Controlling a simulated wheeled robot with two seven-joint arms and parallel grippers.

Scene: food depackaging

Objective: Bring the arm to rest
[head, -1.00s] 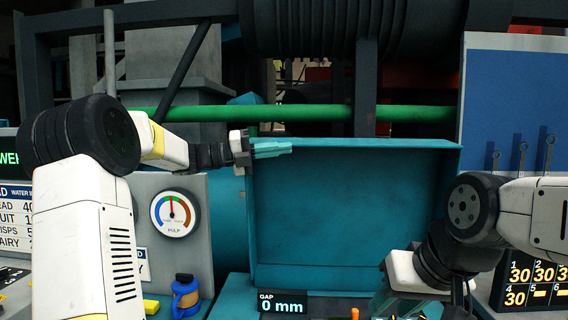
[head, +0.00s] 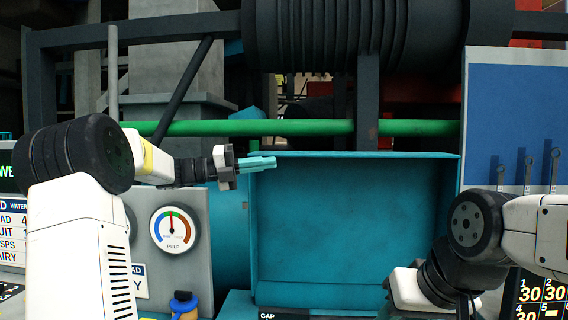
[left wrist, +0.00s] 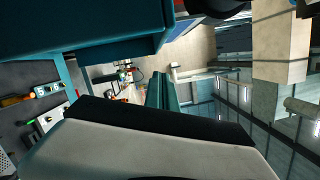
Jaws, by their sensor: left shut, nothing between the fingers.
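My left gripper (head: 258,164) is raised in front of the upper left edge of the teal open-fronted box (head: 350,215) in the head view. Its teal fingers are together, point right and hold nothing. In the left wrist view the teal fingers (left wrist: 162,92) show past the pale gripper body. My right arm (head: 480,225) comes in from the right and bends down. Its gripper lies below the lower edge of the head view and is hidden.
A green bar (head: 300,128) and a dark ribbed cylinder (head: 350,35) are behind the box. A pulp gauge (head: 172,230) is on a grey panel at left. A blue board (head: 515,120) with hanging tools stands at right.

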